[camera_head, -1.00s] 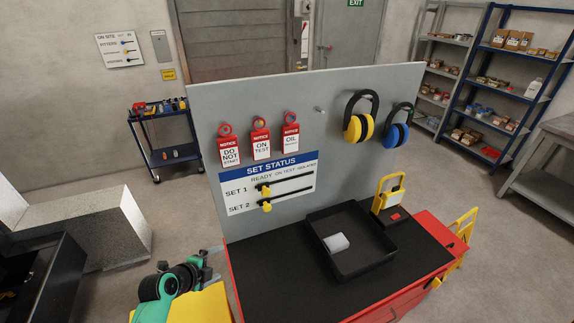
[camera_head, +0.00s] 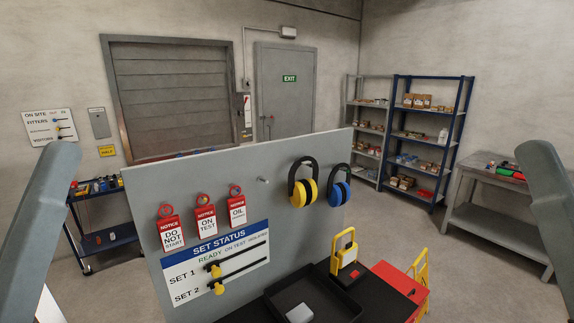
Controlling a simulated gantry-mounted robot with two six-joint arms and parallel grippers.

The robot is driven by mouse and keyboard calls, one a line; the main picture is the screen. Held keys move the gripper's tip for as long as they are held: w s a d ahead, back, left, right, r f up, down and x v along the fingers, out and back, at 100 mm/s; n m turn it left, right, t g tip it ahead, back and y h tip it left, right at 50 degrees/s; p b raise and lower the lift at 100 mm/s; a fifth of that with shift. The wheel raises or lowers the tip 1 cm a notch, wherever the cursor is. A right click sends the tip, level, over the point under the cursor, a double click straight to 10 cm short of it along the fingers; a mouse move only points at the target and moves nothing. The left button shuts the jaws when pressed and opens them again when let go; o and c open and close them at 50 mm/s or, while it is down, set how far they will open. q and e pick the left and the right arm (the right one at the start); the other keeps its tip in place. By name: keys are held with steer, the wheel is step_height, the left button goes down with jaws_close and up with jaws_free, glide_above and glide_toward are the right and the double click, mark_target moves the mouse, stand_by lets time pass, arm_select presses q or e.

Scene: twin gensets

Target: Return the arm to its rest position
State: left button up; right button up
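Neither of my grippers is in view. Grey-green links of mine rise at the left and right edges of the head view, roughly mirrored, and what they carry is out of frame. The upright grey panel (camera_head: 155,210) stands between them. It holds three red and white notice tags, the set status board (camera_head: 218,258) with two yellow sliders, and yellow (camera_head: 304,190) and blue (camera_head: 338,190) ear defenders. A bare peg (camera_head: 264,180) shows between the tags and the ear defenders.
A black tray (camera_head: 346,303) with a white block (camera_head: 299,313) sits on the red bench at the bottom, beside a yellow lockout hasp (camera_head: 344,250). A blue cart (camera_head: 108,240), shelving (camera_head: 437,77) and a grey workbench (camera_head: 492,216) stand farther back.

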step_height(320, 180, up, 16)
steer(key=p, duration=1.6)
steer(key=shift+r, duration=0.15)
